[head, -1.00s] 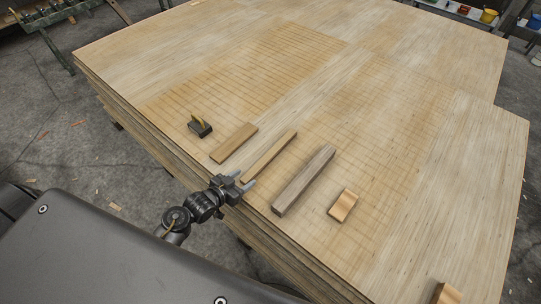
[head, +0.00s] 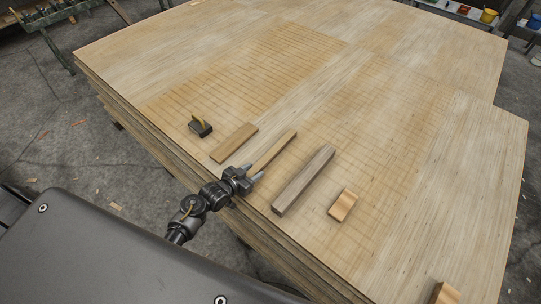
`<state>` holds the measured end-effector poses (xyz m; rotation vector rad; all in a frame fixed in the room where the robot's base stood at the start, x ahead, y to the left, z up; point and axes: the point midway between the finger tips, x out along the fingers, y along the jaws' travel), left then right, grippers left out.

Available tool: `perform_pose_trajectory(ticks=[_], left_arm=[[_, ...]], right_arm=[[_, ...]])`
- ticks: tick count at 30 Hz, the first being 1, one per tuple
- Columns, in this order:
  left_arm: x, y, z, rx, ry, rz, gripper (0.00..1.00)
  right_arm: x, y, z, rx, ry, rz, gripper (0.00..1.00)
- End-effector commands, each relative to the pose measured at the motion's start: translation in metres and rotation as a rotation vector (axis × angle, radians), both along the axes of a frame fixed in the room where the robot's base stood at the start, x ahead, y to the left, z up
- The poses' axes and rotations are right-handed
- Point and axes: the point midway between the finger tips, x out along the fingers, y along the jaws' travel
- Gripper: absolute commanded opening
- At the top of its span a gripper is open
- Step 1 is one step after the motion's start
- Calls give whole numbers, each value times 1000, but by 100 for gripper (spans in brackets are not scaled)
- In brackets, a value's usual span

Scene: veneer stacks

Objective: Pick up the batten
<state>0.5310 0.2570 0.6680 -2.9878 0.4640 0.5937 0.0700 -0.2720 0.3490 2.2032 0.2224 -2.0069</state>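Several wooden pieces lie on the veneer stack (head: 420,190), and I cannot tell for certain which is the batten. A narrow light-brown strip (head: 274,151) lies nearest my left gripper (head: 253,172). The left gripper's two grey fingers are apart, at the strip's near end. That end is partly hidden by the gripper, and I cannot tell whether the fingers touch it. A longer grey-brown bar (head: 304,180) lies to the right of the strip, apart from the gripper. My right gripper is not in view.
A short light block (head: 343,205) lies right of the bar, another (head: 445,294) at the bottom edge. The stack's far part is mostly clear.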

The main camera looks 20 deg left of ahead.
Motion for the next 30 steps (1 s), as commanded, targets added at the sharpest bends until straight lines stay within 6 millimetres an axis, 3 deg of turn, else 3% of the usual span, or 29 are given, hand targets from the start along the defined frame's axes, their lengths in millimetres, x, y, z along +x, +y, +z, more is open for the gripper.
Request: perform_pose_trajectory(ticks=[1,9,20,26,30], left_arm=[[0,0,0,0,0,0,36],[0,0,1,0,-1,0,4],[0,0,7,1,-1,0,3],[-1,0,35,2,-5,-2,3],[-25,-14,65,0,-3,-1,3]], right_arm=[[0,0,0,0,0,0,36],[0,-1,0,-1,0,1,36],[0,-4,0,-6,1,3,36],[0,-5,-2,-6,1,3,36],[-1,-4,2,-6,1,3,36]])
